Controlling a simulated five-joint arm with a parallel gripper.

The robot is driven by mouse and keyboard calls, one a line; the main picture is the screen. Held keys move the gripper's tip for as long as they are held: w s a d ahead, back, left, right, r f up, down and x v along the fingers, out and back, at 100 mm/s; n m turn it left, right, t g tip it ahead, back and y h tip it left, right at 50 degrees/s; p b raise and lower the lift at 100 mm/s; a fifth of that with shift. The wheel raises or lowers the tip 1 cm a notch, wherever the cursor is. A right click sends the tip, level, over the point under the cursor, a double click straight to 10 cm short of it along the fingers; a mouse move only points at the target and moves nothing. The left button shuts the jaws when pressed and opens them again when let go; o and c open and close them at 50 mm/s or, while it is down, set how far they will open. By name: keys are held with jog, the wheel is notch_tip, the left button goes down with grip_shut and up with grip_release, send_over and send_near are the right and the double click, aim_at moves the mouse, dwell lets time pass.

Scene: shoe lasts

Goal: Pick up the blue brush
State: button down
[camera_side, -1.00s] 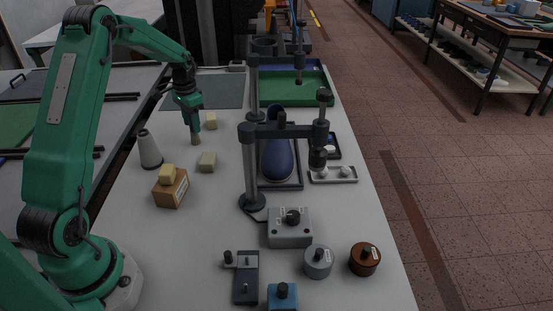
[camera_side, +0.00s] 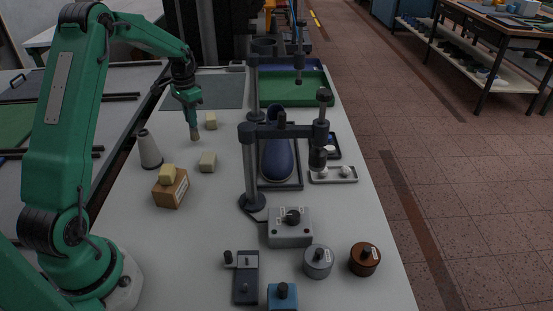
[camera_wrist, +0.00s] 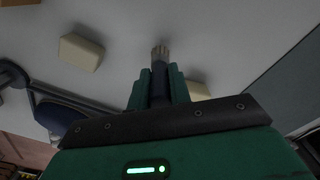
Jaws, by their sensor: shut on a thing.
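My gripper (camera_side: 192,117) is at the back left of the table, pointing down. In the wrist view its two green fingers (camera_wrist: 158,88) are closed on the dark blue handle of the blue brush (camera_wrist: 160,58). The brush's pale bristle end points away from the fingers. In the side view only the pale lower end of the brush (camera_side: 194,134) shows below the fingers; the handle is hidden by them. The brush looks upright, with its tip at or just above the tabletop; the gap is too small to judge.
Two pale blocks (camera_side: 211,121) (camera_side: 207,162) stand close by. A grey cone (camera_side: 150,150) and a wooden box (camera_side: 171,189) with a yellowish block on top are nearer. A stand with a blue shoe last (camera_side: 277,160) is to the right. A grey mat (camera_side: 218,90) lies behind.

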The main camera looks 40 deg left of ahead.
notch_tip(320, 180, up, 3)
jog(key=shift+f, duration=0.15)
jog(key=d+r, duration=0.6)
jog(key=d, duration=0.5)
jog(key=shift+w+d+r, duration=0.2)
jog(key=shift+d+r, duration=0.1)
